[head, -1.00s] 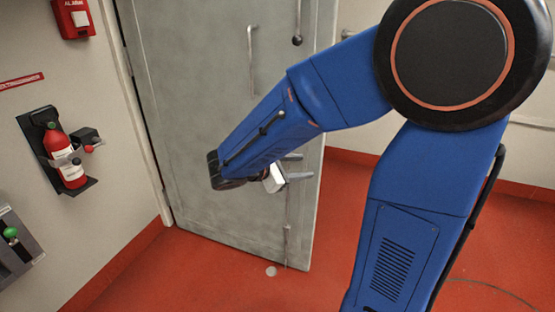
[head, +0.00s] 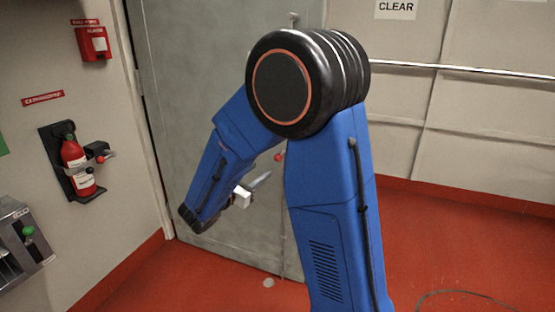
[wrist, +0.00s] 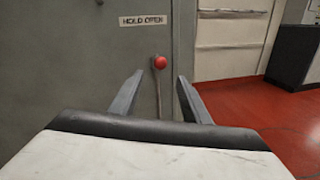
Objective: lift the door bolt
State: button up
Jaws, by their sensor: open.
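The door bolt is a thin upright rod with a red knob (wrist: 160,62) on the grey door (wrist: 95,60), under a "HOLD OPEN" label (wrist: 143,20). In the head view the knob (head: 279,157) shows just right of my gripper, partly close to my arm. The rod runs down toward the floor. My gripper (head: 262,180) is open and empty. In the wrist view my two fingers (wrist: 159,86) stand either side of the rod in the picture, with the knob a little above the tips. I cannot tell whether the rod is between them in depth.
A fire extinguisher (head: 77,166) in a bracket and a red alarm box (head: 93,42) hang on the left wall. A panel with a green knob (head: 28,231) is at lower left. A rail (head: 460,69) crosses the right wall. The red floor (head: 440,250) at right is mostly open.

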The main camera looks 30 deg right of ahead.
aim_at(276, 159)
jog(key=x, duration=1.2)
jog(key=shift+d, duration=0.4)
grip_shut()
jog(key=shift+r, duration=0.15)
